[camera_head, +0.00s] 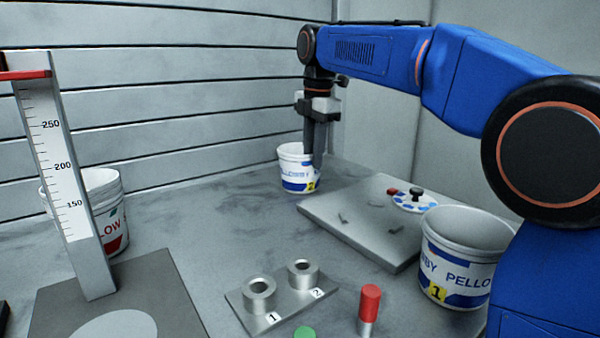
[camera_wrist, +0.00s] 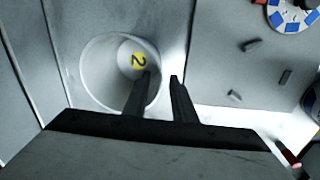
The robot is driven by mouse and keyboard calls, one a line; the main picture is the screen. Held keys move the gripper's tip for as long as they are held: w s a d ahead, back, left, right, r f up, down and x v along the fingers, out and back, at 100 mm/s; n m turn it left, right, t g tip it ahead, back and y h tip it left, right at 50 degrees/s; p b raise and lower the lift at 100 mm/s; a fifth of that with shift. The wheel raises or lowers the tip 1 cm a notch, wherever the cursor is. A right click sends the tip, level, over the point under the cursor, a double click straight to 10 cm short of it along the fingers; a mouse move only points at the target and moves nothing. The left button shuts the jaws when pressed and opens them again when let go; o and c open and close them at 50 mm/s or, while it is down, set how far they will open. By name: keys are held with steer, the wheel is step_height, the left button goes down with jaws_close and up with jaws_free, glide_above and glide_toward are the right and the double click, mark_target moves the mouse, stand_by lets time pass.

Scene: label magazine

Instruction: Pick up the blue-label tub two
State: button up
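Tub two (camera_head: 291,172), a white tub with a blue label and a yellow 2, stands upright on the bench by the back wall. In the wrist view its round mouth (camera_wrist: 98,75) shows from above, with a yellow 2 inside. My gripper (camera_head: 314,160) points down at the tub's right side. In the wrist view my gripper (camera_wrist: 161,77) has its fingers apart, the left one over the tub's mouth and the right one outside, with the rim between them. I cannot tell whether either finger touches the wall.
Blue-label tub one (camera_head: 466,236) stands front right. A grey plate (camera_head: 345,222) carries a round blue-and-white label disc (camera_head: 415,203). A red-label tub (camera_head: 103,189) stands behind an upright scale (camera_head: 67,180) at left. A two-ring holder (camera_head: 283,302) and red-topped peg (camera_head: 369,305) are in front.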

mark_target(310, 192)
steer(key=shift+w+a+f, duration=0.1)
steer(key=shift+w+f, duration=0.05)
steer(key=shift+f, duration=1.8)
steer(key=shift+w+a+f, duration=0.1)
steer(key=shift+w+f, duration=0.05)
steer(key=shift+f, duration=1.75)
jaws_close()
